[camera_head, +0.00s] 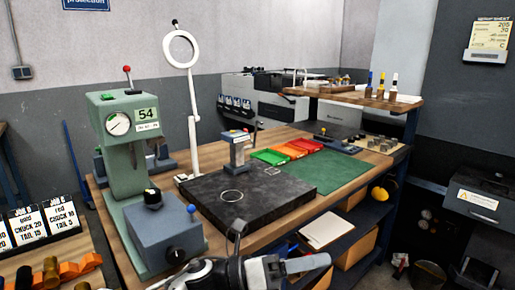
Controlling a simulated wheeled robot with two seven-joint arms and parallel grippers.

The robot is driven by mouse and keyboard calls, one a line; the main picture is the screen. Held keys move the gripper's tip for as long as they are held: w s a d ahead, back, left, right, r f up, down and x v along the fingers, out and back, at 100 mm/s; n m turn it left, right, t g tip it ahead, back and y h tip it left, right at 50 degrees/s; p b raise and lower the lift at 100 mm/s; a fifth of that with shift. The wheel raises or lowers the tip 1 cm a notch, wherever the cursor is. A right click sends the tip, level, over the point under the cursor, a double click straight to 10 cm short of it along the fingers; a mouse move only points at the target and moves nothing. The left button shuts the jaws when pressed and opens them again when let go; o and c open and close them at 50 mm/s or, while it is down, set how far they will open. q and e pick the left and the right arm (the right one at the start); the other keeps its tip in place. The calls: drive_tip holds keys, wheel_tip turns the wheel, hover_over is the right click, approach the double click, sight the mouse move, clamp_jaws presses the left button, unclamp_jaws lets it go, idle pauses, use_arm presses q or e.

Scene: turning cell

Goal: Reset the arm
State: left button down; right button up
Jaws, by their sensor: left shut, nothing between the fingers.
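My left gripper (318,261) is at the bottom middle of the head view, on the white and black end of my left arm. Its grey fingers point to the right and are shut with nothing between them. It appears in front of the workbench's near edge, by the lower shelf; the exact gap to the bench cannot be told. My right gripper is not in this view.
The wooden workbench (262,238) holds a green press (122,165), a blue-grey box (160,235), a black plate (262,196), a ring-lamp stand (193,110), a green mat (322,171) and coloured trays (286,151). A clipboard (326,229) lies on the shelf below.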

use_arm(q)
drive_tip(key=a+f+n+t+y, duration=0.55)
drive_tip(key=f+n+t, duration=0.2)
drive_tip(key=n, duration=0.75)
drive_tip(key=a+f+n+t+y, duration=0.55)
drive_tip(key=f+n+t, duration=0.2)
drive_tip(key=n, duration=0.75)
drive_tip(key=s+a+f+n+g+y, duration=0.5)
drive_tip(key=s+a+f+n, duration=0.7)
drive_tip(key=s+f, duration=0.3)
drive_tip(key=shift+s+a+f+n+g+y, duration=0.2)
drive_tip(key=shift+a+f+n+g+y, duration=0.2)
drive_tip(key=shift+a+y, duration=0.5)
drive_tip(key=shift+d, duration=0.1)
